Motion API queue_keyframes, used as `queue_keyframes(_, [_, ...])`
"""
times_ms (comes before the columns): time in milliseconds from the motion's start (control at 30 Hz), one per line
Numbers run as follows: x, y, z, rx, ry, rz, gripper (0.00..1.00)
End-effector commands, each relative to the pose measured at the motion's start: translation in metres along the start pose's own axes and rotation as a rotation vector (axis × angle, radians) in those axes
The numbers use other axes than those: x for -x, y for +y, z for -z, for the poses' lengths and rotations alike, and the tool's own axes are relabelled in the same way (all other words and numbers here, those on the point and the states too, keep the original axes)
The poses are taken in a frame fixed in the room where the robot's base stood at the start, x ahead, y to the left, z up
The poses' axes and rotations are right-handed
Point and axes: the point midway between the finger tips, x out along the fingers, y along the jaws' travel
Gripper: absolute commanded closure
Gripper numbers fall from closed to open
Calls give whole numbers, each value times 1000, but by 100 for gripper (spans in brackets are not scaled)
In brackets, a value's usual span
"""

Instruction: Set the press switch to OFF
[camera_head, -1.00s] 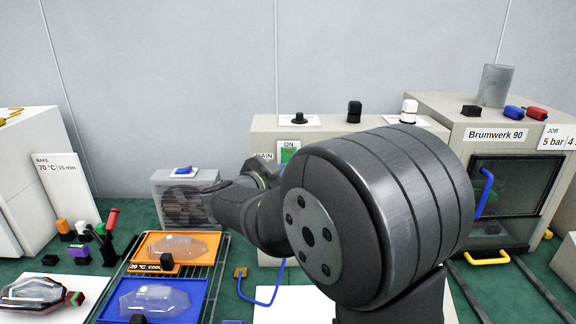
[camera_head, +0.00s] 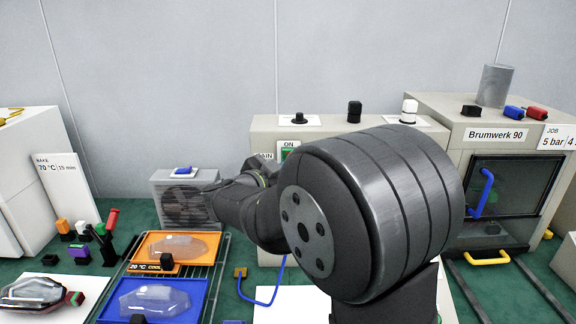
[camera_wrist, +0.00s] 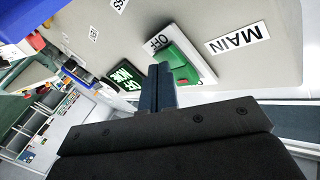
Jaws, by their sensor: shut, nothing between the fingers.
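In the wrist view, a green rocker switch (camera_wrist: 175,66) sits on a white plate marked OFF, beside a MAIN label (camera_wrist: 238,38). Its green part also shows under an ON mark in the head view (camera_head: 286,154). My gripper (camera_wrist: 162,68) is shut and empty, its fingertips right by the green rocker; I cannot tell whether they touch it. A cut-off label ending in "SS" (camera_wrist: 119,4) is at the top edge of the wrist view. No switch that I can clearly identify as the press switch shows; my arm hides much of the panel in the head view.
A dark display with green-white lettering (camera_wrist: 125,77) is left of the fingers in the wrist view. The press cabinet (camera_head: 432,115) with a blue door handle (camera_head: 484,193) stands right. Black and white knobs top the panel box. A rack with orange and blue trays (camera_head: 203,310) is front left.

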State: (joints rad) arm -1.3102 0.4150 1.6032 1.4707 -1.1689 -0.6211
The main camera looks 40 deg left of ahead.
Motion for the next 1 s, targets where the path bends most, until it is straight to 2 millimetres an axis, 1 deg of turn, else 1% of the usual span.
queue_keyframes(367, [0,0,0,0,0,0,100])
queue_keyframes(733, [12,6,6,0,-1,1,100])
queue_keyframes(1000, [13,7,6,0,0,0,100])
